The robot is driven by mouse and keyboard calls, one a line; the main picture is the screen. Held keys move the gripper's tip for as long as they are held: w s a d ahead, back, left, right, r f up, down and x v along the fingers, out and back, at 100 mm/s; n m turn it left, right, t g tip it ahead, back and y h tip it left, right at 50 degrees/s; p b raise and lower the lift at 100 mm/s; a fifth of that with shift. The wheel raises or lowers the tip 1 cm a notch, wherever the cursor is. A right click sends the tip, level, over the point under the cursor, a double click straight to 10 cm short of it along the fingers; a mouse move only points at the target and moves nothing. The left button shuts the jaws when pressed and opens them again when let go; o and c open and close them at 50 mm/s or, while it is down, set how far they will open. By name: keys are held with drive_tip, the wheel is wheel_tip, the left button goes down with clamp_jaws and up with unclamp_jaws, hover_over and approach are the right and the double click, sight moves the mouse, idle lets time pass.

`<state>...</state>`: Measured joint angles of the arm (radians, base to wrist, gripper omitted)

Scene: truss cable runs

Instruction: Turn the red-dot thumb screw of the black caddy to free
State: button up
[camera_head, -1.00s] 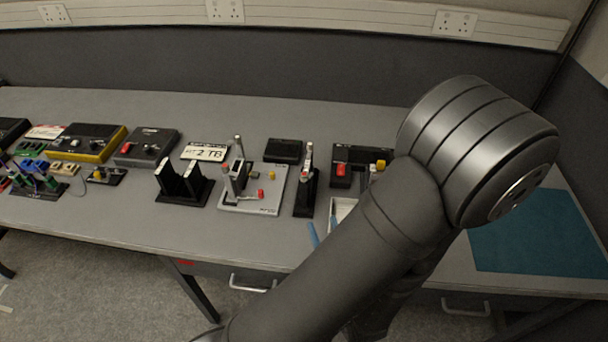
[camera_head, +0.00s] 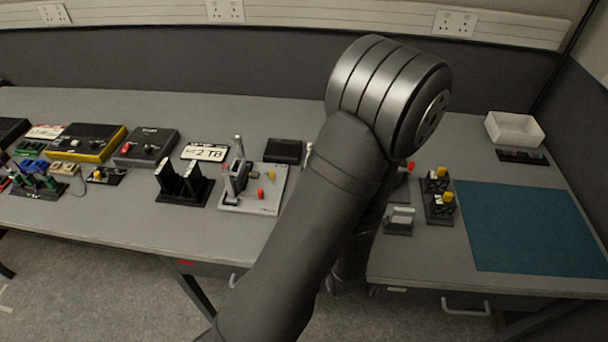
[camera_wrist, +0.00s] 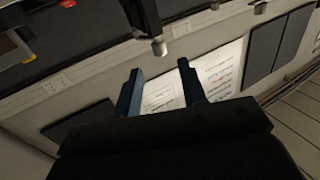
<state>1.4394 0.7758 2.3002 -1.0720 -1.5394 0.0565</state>
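I cannot surely pick out the black caddy or its red-dot thumb screw. A black holder with two upright plates (camera_head: 182,183) stands left of centre in the head view. A narrow black piece with a small red mark, clear in the earlier head view, is now mostly behind my arm; only a pale tip (camera_head: 308,151) shows. My gripper (camera_wrist: 160,67) shows in the wrist view with its two blue fingers apart and nothing between them. It is hidden in the head view. A silver-tipped dark post (camera_wrist: 158,45) stands beyond the fingers.
A grey board with posts (camera_head: 262,203) and a black box (camera_head: 283,150) stand left of my arm. Black stands with yellow tops (camera_head: 440,203) stand right of it. The teal mat (camera_head: 530,225) is bare. A white bin (camera_head: 514,129) sits at the back right.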

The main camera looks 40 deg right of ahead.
drive_tip(key=shift+x, duration=3.9)
clamp_jaws()
